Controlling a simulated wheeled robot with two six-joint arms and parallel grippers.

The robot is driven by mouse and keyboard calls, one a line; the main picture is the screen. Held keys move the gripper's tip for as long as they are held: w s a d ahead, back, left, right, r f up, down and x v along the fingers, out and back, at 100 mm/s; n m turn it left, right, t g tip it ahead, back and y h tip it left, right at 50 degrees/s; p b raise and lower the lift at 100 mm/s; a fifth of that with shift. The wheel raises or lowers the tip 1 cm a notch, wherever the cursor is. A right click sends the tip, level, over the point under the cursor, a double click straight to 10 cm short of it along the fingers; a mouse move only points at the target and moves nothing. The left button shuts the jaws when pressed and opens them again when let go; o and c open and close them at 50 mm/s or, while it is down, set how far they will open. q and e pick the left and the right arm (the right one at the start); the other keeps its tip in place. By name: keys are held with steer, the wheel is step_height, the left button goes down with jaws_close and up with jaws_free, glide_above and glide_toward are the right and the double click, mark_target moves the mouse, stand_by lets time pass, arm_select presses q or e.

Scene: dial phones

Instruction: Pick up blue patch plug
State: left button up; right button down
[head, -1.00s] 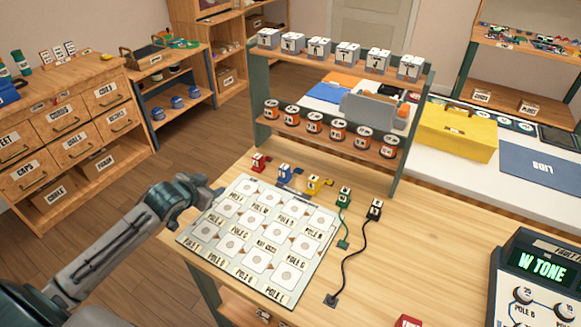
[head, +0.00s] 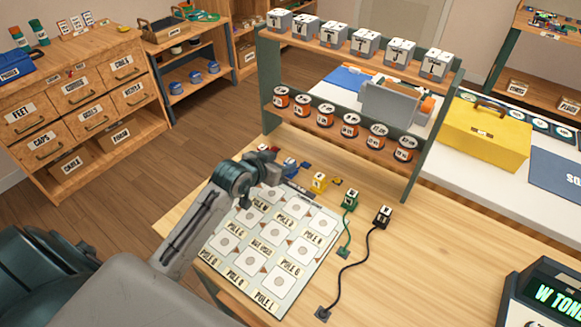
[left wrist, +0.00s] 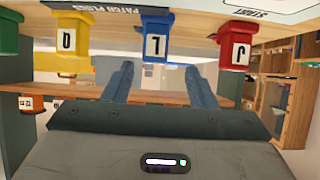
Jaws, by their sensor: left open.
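The blue patch plug (head: 290,168) stands in the row of plugs at the back edge of the pole board, partly hidden by my gripper in the head view. In the left wrist view, which is upside down, the blue plug (left wrist: 157,45) shows just ahead of the gap between my fingers. My left gripper (head: 278,170) is open and empty; its two blue-grey fingers (left wrist: 160,82) point at the plug. No grip on the plug shows. My right gripper is not in view.
A yellow plug (left wrist: 66,42) and a red plug (left wrist: 236,45) flank the blue one closely. A green plug (head: 350,198) and a black plug (head: 382,215) with cords stand to the right. A shelf (head: 345,128) with spools and grey boxes rises behind. The pole board (head: 245,215) lies in front.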

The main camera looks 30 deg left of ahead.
mark_target(287, 163)
arm_select(q)
steer(key=x, duration=0.3)
steer(key=p+x, duration=0.1)
steer(key=x, duration=0.1)
steer(key=shift+s+d+f, duration=0.15)
steer(key=shift+d+f, duration=0.05)
steer(key=shift+d, duration=0.1)
steer(key=shift+s, duration=0.1)
steer(key=c, duration=1.1)
